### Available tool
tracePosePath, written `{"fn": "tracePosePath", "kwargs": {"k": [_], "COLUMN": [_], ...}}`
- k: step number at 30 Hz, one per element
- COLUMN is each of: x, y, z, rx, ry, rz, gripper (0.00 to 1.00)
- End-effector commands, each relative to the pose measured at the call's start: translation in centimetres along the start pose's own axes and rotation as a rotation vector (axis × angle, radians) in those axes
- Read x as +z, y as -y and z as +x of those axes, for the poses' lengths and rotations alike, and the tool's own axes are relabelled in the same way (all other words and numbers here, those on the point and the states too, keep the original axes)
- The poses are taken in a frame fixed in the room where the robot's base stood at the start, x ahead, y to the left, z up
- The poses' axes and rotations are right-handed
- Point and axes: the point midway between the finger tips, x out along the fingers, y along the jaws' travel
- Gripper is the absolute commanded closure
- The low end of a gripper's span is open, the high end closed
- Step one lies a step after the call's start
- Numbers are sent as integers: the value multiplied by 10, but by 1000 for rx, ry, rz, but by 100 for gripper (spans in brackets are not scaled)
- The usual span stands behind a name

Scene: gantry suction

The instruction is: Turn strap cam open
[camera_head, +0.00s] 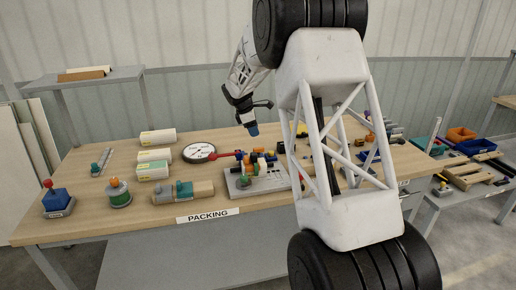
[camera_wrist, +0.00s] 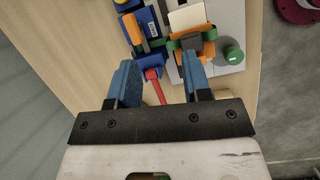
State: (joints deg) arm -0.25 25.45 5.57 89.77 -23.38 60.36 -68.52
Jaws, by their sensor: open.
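A grey plate (camera_head: 240,189) with several small coloured fittings stands near the front edge of the bench. In the wrist view, the grey plate (camera_wrist: 228,70) carries an orange and green fitting (camera_wrist: 190,42) and a round green knob (camera_wrist: 234,54). Beside it is a blue fitting (camera_wrist: 150,62), with a red bar (camera_wrist: 156,88) below it. I cannot tell which part is the strap cam. My gripper (camera_head: 253,130) hangs above the bench behind the plate. In the wrist view, its blue fingers (camera_wrist: 160,78) are apart, with the red bar in the gap; contact cannot be told.
A round white dial (camera_head: 198,152) and pale rolls (camera_head: 157,138) lie left of the plate. A blue block with a red knob (camera_head: 56,201) stands at the far left. My arm covers part of the bench's right side. A blue bin (camera_head: 474,147) is on another table at right.

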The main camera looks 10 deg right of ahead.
Motion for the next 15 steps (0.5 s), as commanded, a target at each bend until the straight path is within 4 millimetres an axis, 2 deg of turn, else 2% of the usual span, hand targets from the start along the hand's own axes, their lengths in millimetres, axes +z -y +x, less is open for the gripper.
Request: {"fn": "tracePosePath", "kwargs": {"k": [1,6,9,15], "x": [-5,-16,-20,-24], "y": [-10,-36,-47,-55], "z": [10,35,45,55], "rx": [-4,-9,-12,-15], "ry": [7,27,35,42], "rz": [-26,-104,-136,-166], "gripper": [55,55,55,55]}}
